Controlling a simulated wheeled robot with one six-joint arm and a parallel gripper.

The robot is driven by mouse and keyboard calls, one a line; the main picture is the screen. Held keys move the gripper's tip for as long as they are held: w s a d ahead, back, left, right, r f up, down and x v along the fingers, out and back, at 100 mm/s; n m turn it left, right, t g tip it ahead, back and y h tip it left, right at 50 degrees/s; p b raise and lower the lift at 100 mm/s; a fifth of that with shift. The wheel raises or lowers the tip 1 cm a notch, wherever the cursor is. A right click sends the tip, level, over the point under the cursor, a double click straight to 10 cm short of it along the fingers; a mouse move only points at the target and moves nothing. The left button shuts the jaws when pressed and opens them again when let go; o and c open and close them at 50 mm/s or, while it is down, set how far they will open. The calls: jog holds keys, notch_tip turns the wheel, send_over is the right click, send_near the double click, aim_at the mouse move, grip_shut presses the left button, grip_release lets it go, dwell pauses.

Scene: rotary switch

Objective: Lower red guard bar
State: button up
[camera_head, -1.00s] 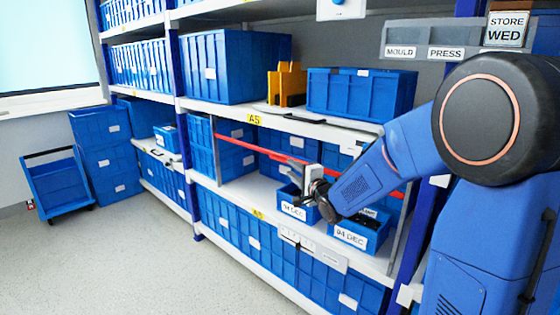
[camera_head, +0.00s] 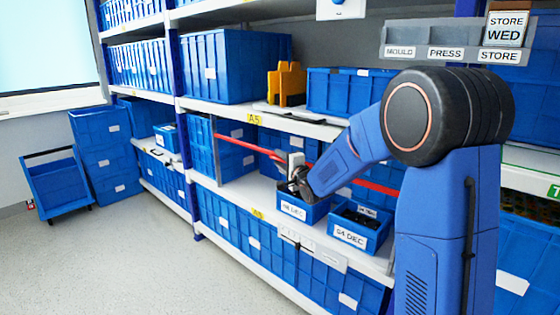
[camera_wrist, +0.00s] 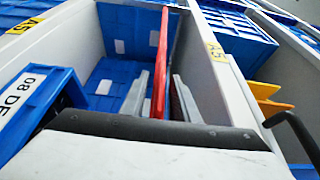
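The red guard bar (camera_head: 238,143) runs across the front of the middle shelf bay, sloping slightly in the head view. My gripper (camera_head: 284,157) is at the middle of the bar, in front of the shelf opening. In the wrist view the bar (camera_wrist: 161,62) runs between the two grey fingers of my gripper (camera_wrist: 160,95). A gap shows between the bar and the fingers, more on the left side, so the fingers look open around it. Part of the bar is hidden behind my gripper and arm.
Two small blue bins, one left (camera_head: 302,208) and one right (camera_head: 361,226), stand on the shelf just below my gripper. A shelf board with an A5 label (camera_head: 254,119) is above. An orange holder (camera_head: 286,84) and large blue crates (camera_head: 235,66) sit on it.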

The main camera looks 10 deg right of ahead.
grip_shut()
jog(key=shift+f, duration=0.1)
notch_tip(320, 180, down, 20)
jog(key=shift+f, duration=0.15)
dwell(0.4)
grip_release()
jog(key=shift+f, duration=0.15)
jog(key=shift+s, duration=0.15)
